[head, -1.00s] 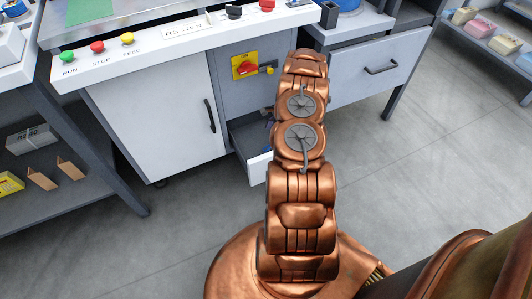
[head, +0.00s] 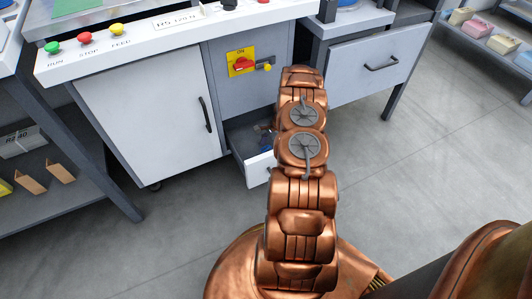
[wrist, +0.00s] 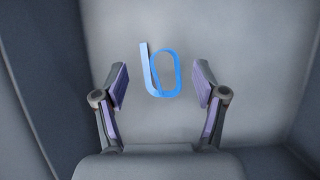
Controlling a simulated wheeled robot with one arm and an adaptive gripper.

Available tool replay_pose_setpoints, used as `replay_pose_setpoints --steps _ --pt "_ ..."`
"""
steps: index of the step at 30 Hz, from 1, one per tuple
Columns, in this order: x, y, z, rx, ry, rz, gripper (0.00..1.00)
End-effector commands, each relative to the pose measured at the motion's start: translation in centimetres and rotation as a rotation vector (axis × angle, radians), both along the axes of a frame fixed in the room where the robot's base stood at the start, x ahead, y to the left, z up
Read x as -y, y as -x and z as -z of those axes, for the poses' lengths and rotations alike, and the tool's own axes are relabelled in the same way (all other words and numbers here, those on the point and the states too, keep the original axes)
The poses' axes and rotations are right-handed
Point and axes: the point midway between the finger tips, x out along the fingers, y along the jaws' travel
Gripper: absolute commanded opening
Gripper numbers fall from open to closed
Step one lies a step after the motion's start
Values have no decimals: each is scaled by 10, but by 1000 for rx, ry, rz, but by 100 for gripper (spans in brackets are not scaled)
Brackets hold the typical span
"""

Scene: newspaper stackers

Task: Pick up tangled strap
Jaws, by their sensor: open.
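The blue strap (wrist: 162,86) lies looped on a grey surface with raised sides in the wrist view, with one straight tail at its left. My gripper (wrist: 161,84) is open, with one finger on each side of the strap and neither touching it. How far above the strap the fingers are is hard to tell. In the head view a pulled-out drawer (head: 252,171) shows beside my copper arm, with something blue inside it, partly hidden by the arm. My gripper is hidden in the head view.
A machine cabinet (head: 150,125) with RUN, STOP and FEED buttons stands behind the drawer. A yellow plate with a red switch (head: 243,63) sits above it. A closed drawer unit (head: 370,70) is at the right. Shelves stand at both sides. The grey floor is clear.

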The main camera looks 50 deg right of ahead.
Motion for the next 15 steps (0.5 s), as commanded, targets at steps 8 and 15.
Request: replay_pose_setpoints --steps 8,15 --pt "-5 -3 14 3 1 1 71" --pt "-5 -3 14 2 2 1 55"
